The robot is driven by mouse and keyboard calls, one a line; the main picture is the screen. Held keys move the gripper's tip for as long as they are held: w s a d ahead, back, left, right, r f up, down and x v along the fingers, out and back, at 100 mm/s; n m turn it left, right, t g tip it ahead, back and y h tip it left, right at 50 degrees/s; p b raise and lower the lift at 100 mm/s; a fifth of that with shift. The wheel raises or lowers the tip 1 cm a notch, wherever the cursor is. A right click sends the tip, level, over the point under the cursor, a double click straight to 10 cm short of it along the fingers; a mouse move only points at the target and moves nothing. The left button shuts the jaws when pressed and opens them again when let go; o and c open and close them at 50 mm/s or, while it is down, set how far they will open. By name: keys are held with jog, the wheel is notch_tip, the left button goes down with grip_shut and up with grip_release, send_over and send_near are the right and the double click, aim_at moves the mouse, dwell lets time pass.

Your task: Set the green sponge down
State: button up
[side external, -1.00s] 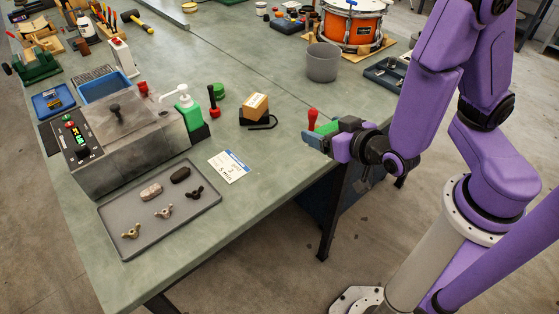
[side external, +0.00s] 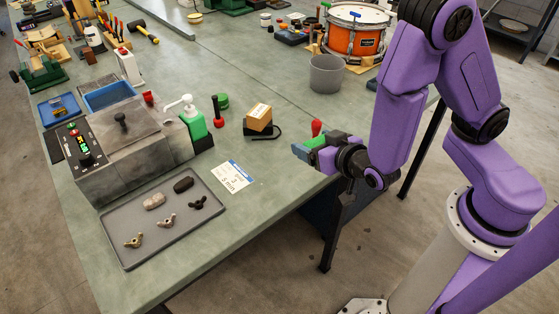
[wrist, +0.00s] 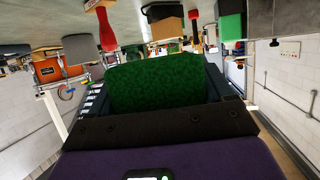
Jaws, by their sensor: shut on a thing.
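The green sponge (wrist: 160,84) fills the space between the jaws in the wrist view. In the side view only a small green part of the sponge (side external: 315,142) shows, the rest hidden by the jaws. My gripper (side external: 318,150) is shut on the sponge and holds it near the bench's right edge. I cannot tell the exact height of the sponge above the bench (side external: 275,185).
A red-handled tool (side external: 316,127) stands close behind my gripper. A grey bin (side external: 326,75) stands behind. Bare bench lies between card and gripper.

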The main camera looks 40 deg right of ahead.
jog(key=w+a+f, duration=0.1)
jog(key=w+f, duration=0.1)
jog(key=w, duration=0.3)
send_over(279, 168)
jog(key=f, duration=0.3)
jog(key=s+f, duration=0.1)
jog(key=f, duration=0.1)
jog(key=shift+d+f, duration=0.1)
jog(key=f, duration=0.1)
jog(key=w+f, duration=0.1)
jog(key=f, duration=0.1)
jog(key=shift+f, duration=0.3)
jog(key=shift+s+f, duration=0.1)
jog(key=shift+f, duration=0.15)
jog(key=o, duration=0.9)
